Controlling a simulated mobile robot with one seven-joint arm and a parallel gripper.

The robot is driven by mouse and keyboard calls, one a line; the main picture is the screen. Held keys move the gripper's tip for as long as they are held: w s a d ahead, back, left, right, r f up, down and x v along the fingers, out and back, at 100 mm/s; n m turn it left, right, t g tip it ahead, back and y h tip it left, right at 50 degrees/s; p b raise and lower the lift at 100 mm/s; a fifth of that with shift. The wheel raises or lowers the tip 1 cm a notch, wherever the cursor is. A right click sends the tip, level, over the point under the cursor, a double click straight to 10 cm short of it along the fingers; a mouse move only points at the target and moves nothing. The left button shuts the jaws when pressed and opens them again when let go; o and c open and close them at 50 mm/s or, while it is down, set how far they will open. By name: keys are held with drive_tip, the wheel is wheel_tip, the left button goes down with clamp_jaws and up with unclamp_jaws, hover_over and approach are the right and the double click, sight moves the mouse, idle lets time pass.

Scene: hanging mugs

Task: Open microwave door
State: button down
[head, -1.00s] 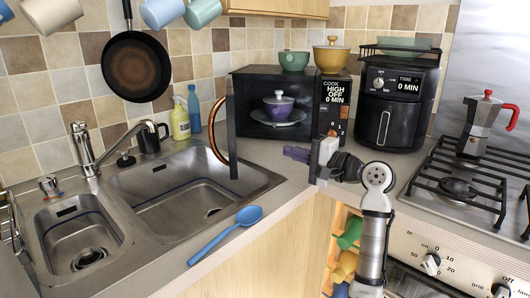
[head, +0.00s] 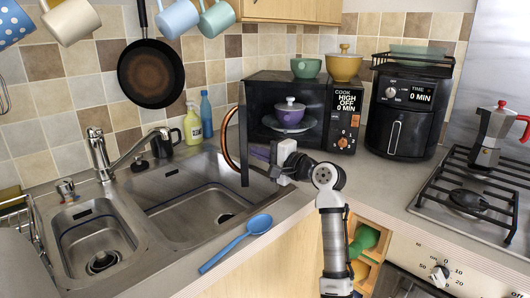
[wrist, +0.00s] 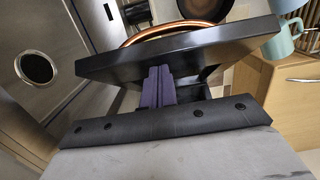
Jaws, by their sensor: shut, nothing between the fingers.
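The black microwave (head: 345,105) stands in the counter corner. Its door (head: 244,135) is swung open and seen nearly edge-on, with the copper handle (head: 227,150) on its left, outer side. A purple pot with a lid (head: 290,112) sits on a plate inside the cavity. My gripper (head: 258,152) is shut and empty, to the right of the door on its inner side. In the wrist view, the purple fingers (wrist: 157,84) are together with their tips at the dark door (wrist: 190,48). Whether they touch it is hard to tell. The handle shows beyond the door (wrist: 165,31).
A sink (head: 190,200) lies left of the door, with a blue spoon (head: 240,240) on the counter edge. An air fryer (head: 400,110) stands right of the microwave, then a hob with a moka pot (head: 490,135). Bowls sit on the microwave; mugs hang above.

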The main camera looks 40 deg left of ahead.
drive_tip(key=s+a+p, duration=0.4)
drive_tip(key=s+a, duration=0.2)
drive_tip(key=shift+s+a+r, duration=0.15)
drive_tip(key=shift+s+a, duration=0.15)
drive_tip(key=shift+a, duration=0.05)
drive_tip(key=shift+w+d+f, duration=0.1)
drive_tip(key=shift+w+f, duration=0.05)
drive_tip(key=shift+f, duration=0.05)
